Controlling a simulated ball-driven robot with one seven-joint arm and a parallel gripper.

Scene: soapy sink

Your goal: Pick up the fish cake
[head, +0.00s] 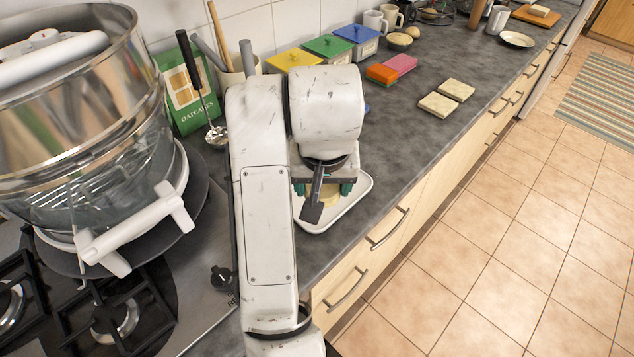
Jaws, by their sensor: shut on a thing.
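My gripper (324,190) points down over a white tray (357,203) on the grey worktop, with its green-tipped fingers on either side of a pale yellow, rounded thing. This thing looks like the fish cake (328,200). The gripper is shut on it. My wrist and a dark part of the gripper cover much of it, so I cannot tell whether it touches the tray.
Two beige square pieces (440,104) lie to the right on the worktop. An orange and pink sponge (382,73) and lidded boxes (293,60) stand farther back. The worktop's front edge is right of the tray.

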